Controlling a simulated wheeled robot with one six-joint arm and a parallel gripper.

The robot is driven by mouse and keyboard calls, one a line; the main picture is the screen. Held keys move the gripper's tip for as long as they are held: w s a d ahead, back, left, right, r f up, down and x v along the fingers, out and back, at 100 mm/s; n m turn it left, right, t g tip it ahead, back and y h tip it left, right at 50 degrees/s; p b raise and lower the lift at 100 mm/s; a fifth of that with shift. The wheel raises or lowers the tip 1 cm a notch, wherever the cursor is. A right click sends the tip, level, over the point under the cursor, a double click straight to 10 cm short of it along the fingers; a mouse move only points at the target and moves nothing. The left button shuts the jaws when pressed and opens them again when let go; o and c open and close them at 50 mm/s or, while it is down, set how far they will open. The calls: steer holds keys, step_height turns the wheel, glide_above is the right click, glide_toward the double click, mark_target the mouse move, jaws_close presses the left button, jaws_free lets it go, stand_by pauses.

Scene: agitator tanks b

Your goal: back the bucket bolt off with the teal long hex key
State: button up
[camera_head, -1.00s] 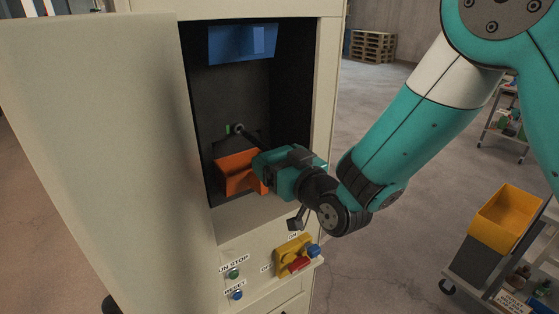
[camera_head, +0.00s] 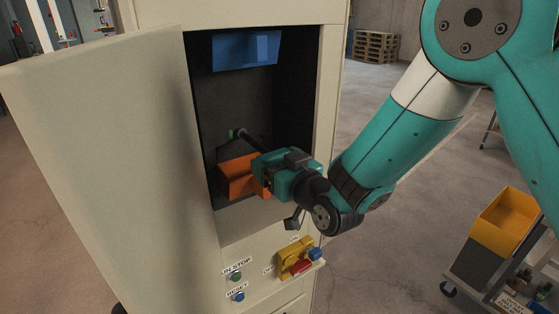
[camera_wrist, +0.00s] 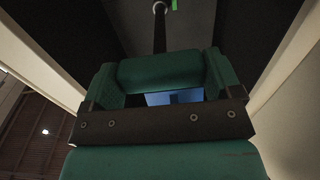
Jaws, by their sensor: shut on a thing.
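My gripper (camera_head: 256,164) reaches into the open cabinet in the head view. In the wrist view its two teal fingers (camera_wrist: 160,78) are shut on the teal handle of the long hex key (camera_wrist: 158,70). The key's dark shaft (camera_wrist: 160,35) runs forward to a small grey ring-shaped end (camera_wrist: 160,7) at the back wall, which looks like the bolt. In the head view the shaft (camera_head: 251,141) slants up and left to the same spot, beside a small green mark (camera_head: 231,134). I cannot tell whether the key tip is seated. The orange bucket (camera_head: 236,178) sits just below and left of the gripper.
The cabinet door (camera_head: 110,160) stands open at left. A blue panel (camera_head: 246,50) is at the top of the recess. Below are a yellow switch with a red handle (camera_head: 297,262) and push buttons (camera_head: 236,277). A cart with a yellow bin (camera_head: 507,222) stands at right.

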steer(key=shift+w+a, duration=0.15)
steer(key=shift+w, duration=0.1)
stand_by(0.3)
steer(key=shift+n+b, duration=2.7)
steer(key=shift+b, duration=0.7)
steer(key=shift+n+b, duration=1.8)
steer(key=shift+b, duration=0.05)
steer(key=shift+n+b, duration=1.8)
steer(key=shift+b, duration=0.25)
